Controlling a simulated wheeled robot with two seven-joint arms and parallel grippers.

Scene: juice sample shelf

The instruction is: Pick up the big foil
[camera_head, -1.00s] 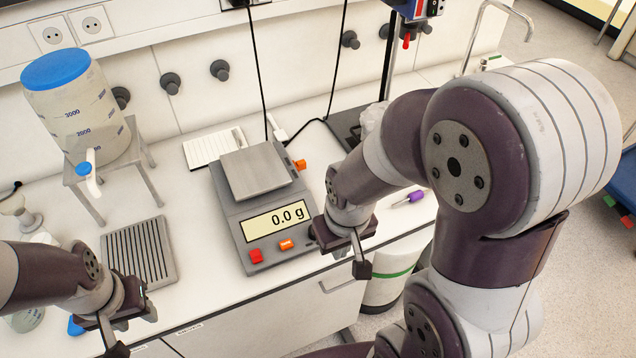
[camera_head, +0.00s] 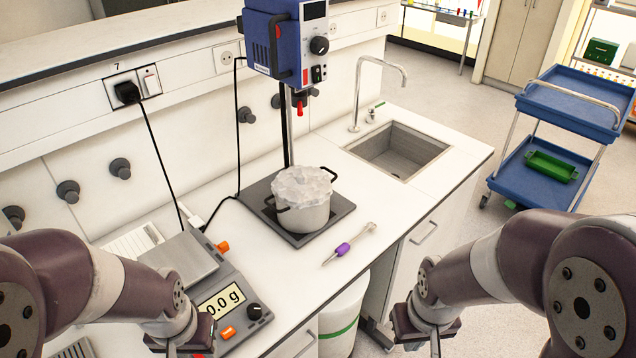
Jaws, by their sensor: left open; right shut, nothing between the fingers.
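A crumpled, whitish translucent foil (camera_head: 303,185) covers the top of a light pot (camera_head: 303,217) with dark side handles. The pot stands on the dark base plate (camera_head: 333,212) of a blue stirrer stand. My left gripper (camera_head: 182,350) is at the bottom edge, in front of the balance, well to the left of and nearer than the foil; it is open, with its fingertips cut off by the frame. My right gripper (camera_head: 435,348) is shut and empty at the bottom edge, in front of the bench and to the right of the pot. Neither gripper touches the foil.
The blue stirrer head (camera_head: 287,40) hangs above the pot on a dark post. A purple-handled tool (camera_head: 345,247) lies on the bench. A balance (camera_head: 220,300) stands at the left, a sink (camera_head: 398,150) at the right. A blue cart (camera_head: 575,105) stands beyond the bench.

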